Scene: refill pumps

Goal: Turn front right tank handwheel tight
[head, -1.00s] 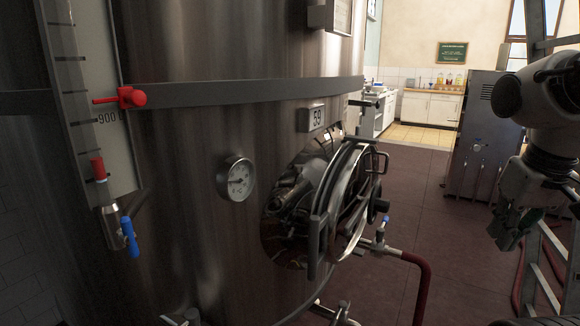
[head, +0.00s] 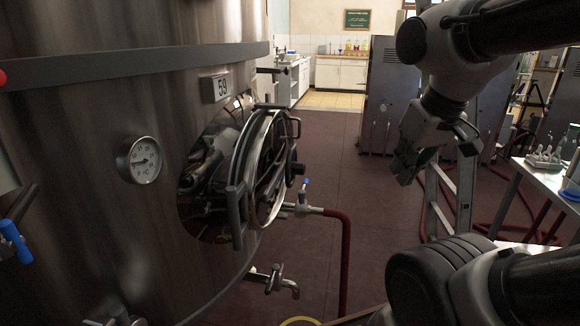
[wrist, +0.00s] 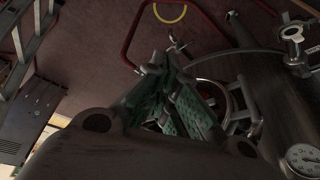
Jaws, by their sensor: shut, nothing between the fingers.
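The steel tank (head: 95,110) fills the left of the head view, with its round hatch door (head: 262,170) standing out from the opening. A small dark handwheel or knob (head: 296,169) sits on the outer face of the hatch door. My gripper (head: 405,170) hangs to the right of the door, apart from it, shut and empty. In the wrist view the green finger pads of my gripper (wrist: 165,75) are close together. The hatch ring (wrist: 215,95) shows partly behind them, and its handwheel cannot be made out there.
A red hose (head: 345,255) runs from a blue-handled valve (head: 304,190) below the hatch. A thermometer dial (head: 142,160) and a lower tap (head: 275,280) jut from the tank. A ladder (head: 447,200) and a table (head: 545,180) stand right. Open floor lies between.

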